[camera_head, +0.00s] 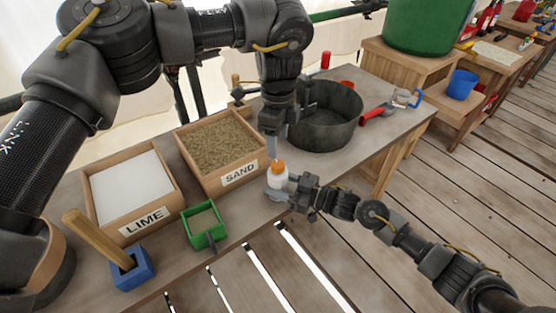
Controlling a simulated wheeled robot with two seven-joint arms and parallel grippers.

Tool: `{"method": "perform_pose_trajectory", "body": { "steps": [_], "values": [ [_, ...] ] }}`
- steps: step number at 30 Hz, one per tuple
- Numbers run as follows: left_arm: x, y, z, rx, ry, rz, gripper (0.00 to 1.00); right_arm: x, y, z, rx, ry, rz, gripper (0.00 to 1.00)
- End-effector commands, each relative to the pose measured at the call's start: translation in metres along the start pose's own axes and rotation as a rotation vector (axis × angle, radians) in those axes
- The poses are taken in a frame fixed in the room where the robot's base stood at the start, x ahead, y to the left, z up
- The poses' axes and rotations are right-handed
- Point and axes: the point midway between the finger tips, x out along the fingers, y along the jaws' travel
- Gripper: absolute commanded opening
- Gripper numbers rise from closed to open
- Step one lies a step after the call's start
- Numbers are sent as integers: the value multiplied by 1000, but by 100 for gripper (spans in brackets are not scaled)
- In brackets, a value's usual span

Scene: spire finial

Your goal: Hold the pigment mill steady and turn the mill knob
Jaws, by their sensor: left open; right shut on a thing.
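The pigment mill (278,181) is a small white body with an orange upper part near the front edge of the bench. It looks upright. My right gripper (277,190) comes in from the right and is shut on the mill's lower body. My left gripper (272,152) points down from above, with its fingers just over the mill's top. It is open. The mill knob at the top is small and partly hidden by the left fingers, and I cannot tell whether they touch it.
Boxes of lime (128,190) and sand (222,145) stand left of the mill. A green scoop (204,226) and a blue holder with a wooden handle (132,270) sit at the front. A dark round tub (325,118) stands behind right. A red-handled tool (375,113) lies beyond it.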

Motion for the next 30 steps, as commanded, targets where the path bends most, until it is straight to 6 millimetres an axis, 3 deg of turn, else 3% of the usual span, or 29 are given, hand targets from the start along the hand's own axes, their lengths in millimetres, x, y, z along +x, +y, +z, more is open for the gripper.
{"method": "perform_pose_trajectory", "body": {
  "steps": [6, 12, 25, 30],
  "values": [
    [45, 1, 0, -1, 3, 4, 54, 0, 0, 0, 0, 0, 0, 26],
    [70, 0, 0, -1, 2, 2, 54, 0, 0, 0, 0, 0, 0, 26],
    [78, 0, 0, 0, 1, 0, 54, 0, 0, 0, 0, 0, 0, 26],
    [78, 0, 0, 0, 1, 0, 32, 0, 0, 0, 0, 0, 0, 26]
  ]
}}
